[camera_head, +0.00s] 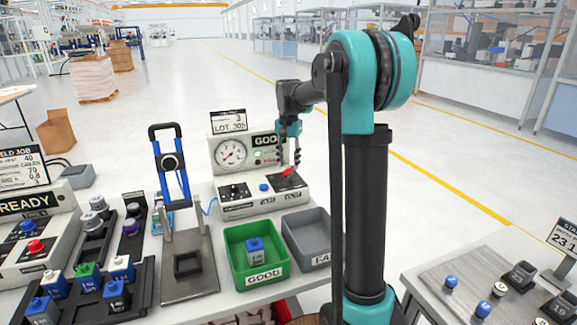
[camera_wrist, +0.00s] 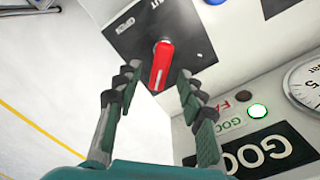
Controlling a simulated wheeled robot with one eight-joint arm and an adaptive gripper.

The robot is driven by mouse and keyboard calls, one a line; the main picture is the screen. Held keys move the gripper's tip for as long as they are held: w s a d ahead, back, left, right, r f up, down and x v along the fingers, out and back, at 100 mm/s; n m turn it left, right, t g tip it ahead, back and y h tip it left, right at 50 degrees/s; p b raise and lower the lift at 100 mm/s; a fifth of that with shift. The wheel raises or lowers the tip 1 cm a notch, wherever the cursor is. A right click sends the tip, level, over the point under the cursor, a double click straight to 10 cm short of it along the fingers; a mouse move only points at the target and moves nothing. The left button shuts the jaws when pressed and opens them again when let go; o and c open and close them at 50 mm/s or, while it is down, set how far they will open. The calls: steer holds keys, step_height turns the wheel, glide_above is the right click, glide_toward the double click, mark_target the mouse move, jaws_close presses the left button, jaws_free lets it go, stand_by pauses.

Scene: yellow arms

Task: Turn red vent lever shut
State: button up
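The red vent lever (camera_head: 288,171) sits on the right part of the tester's sloped front panel. In the wrist view the red lever (camera_wrist: 160,66) stands on a black plate (camera_wrist: 190,35) with an "OPEN" label and a partly cut-off label ending in "UT". My gripper (camera_head: 291,157) is just above the lever in the head view, fingers pointing down. In the wrist view my gripper (camera_wrist: 157,80) is open, one finger on each side of the lever's free end with gaps visible. I cannot tell whether the fingertips reach down to the lever's depth.
The tester (camera_head: 243,199) has a gauge (camera_head: 231,154), a lit green lamp (camera_wrist: 258,111) and a blue button (camera_head: 263,187). A green "GOOD" bin (camera_head: 240,275) with a blue-topped block and a grey bin (camera_head: 300,228) stand in front. A blue-handled clamp (camera_head: 178,180) stands left.

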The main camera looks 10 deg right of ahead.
steer(key=shift+f, duration=0.85)
steer(key=shift+c, duration=0.2)
jaws_close()
